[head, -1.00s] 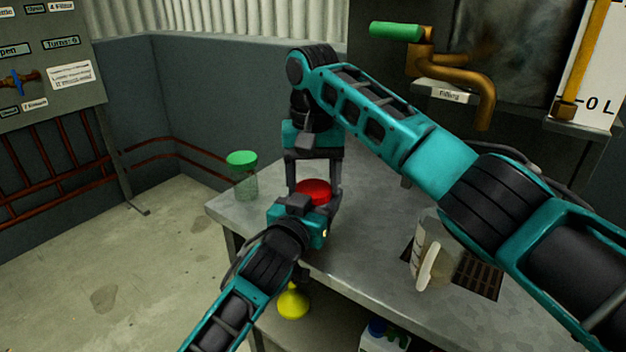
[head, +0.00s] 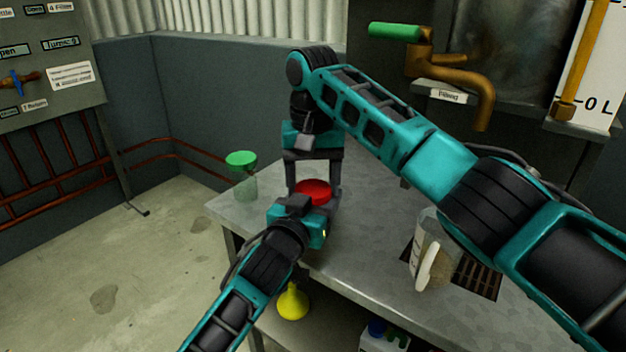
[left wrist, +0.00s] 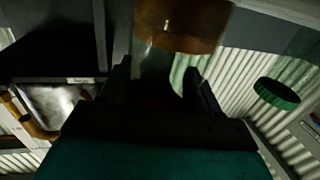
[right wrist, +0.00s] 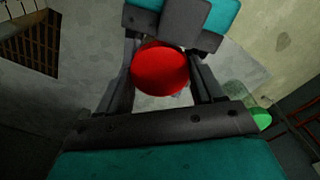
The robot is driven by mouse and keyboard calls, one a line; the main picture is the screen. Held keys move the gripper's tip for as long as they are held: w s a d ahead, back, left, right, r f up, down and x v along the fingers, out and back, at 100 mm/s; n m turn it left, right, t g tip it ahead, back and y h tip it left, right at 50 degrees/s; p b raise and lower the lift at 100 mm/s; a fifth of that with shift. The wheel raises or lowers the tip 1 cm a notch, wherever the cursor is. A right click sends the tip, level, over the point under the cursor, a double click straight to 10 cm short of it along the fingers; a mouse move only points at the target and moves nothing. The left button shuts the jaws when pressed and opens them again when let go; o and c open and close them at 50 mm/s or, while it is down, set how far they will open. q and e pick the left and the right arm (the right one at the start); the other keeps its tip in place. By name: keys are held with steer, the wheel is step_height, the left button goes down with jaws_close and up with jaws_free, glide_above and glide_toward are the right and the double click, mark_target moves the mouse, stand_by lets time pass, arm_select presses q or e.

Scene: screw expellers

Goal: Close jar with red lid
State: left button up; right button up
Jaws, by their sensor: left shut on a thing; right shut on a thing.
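The jar's red lid (head: 313,191) shows between the fingers of my right gripper (head: 314,195), which reaches down from above and is shut on it. The lid is also plain in the right wrist view (right wrist: 160,69). My left gripper (left wrist: 162,78) comes in from the side, below the lid, and is shut on the clear jar (left wrist: 153,62). The lid looks brownish there (left wrist: 180,22) and sits at the jar's end. In the head view my left gripper hides the jar body. I cannot tell how tightly the lid sits.
A green-lidded jar (head: 242,172) stands at the table's (head: 370,220) back left corner. A measuring jug (head: 427,252) stands by a drain grate (head: 478,275) on the right. A yellow funnel (head: 292,301) is below the tabletop. A brown tap (head: 470,75) is at the back.

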arm_select(q)
steer(key=shift+s+d+r, duration=0.1)
steer(key=shift+d+r, duration=0.15)
steer(key=shift+r, duration=0.25)
arm_select(e)
steer(key=shift+d+f, duration=0.2)
steer(key=shift+f, duration=0.7)
steer(key=o, duration=0.8)
steer(key=shift+c, duration=0.2)
steer(key=shift+r, duration=0.1)
arm_select(q)
steer(key=shift+a+f, duration=0.1)
steer(key=shift+f, duration=0.05)
arm_select(e)
step_height(320, 180, up, 4)
steer(key=shift+a+f, duration=0.15)
arm_select(q)
steer(key=shift+f, duration=0.1)
arm_select(e)
steer(key=shift+r, duration=0.2)
arm_select(q)
steer(key=shift+a+f, duration=0.1)
steer(key=shift+f, duration=0.05)
arm_select(e)
steer(key=shift+r, duration=0.1)
steer(key=c, duration=1.1)
steer(key=shift+f, duration=0.25)
